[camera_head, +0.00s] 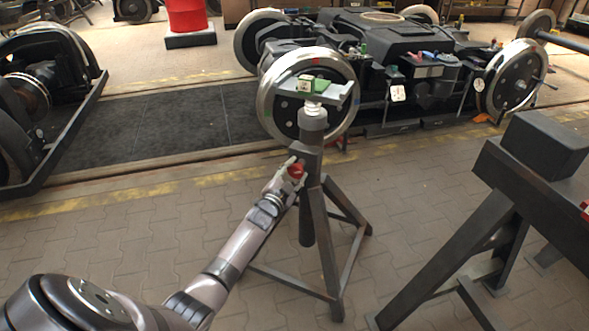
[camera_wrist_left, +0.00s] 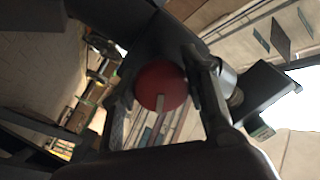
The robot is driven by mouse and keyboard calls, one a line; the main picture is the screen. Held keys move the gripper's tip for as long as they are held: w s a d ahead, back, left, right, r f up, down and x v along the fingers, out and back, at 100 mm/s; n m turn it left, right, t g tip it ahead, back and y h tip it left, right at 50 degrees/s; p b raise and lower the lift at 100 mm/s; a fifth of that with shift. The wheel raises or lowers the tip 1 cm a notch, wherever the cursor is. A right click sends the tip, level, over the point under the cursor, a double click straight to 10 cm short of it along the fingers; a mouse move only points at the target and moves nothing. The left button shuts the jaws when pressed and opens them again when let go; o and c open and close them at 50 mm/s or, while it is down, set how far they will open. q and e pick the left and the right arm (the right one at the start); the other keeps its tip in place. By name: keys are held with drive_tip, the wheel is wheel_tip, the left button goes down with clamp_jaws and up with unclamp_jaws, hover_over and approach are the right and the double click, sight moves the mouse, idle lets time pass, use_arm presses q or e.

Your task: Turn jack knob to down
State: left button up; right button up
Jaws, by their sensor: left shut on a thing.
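The jack (camera_head: 313,128) is a dark stand with splayed legs and a flat top plate, standing on the paved floor in the middle of the head view. Its red round knob (camera_head: 296,171) sits on the side of the post. My left gripper (camera_head: 292,166) reaches in from the lower left and is shut on the knob. In the left wrist view the red knob (camera_wrist_left: 161,87) shows large between the fingers, with a light stripe on its face. A small green block (camera_head: 319,85) lies on the jack's top plate. My right gripper is not in view.
A tram bogie (camera_head: 400,50) with large steel wheels stands behind the jack. A dark trestle (camera_head: 520,190) stands at the right, and another wheeled frame (camera_head: 45,85) at the left. Paved floor is free left of the jack.

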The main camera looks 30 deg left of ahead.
use_arm(q)
drive_tip(key=shift+n, duration=0.6)
drive_tip(key=n+p, duration=0.1)
drive_tip(key=n, duration=0.1)
drive_tip(key=shift+d+f+n, duration=0.1)
drive_tip(key=shift+n, duration=0.2)
drive_tip(key=n, duration=0.2)
drive_tip(key=shift+n+p, duration=0.3)
drive_tip(key=shift+n, duration=0.9)
drive_tip(key=shift+d+n, duration=0.15)
drive_tip(key=shift+n, duration=1.05)
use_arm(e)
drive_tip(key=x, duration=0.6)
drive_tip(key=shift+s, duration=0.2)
use_arm(q)
drive_tip(key=shift+f, duration=0.1)
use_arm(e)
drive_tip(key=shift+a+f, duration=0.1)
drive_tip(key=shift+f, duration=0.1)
use_arm(q)
drive_tip(key=o, duration=1.1)
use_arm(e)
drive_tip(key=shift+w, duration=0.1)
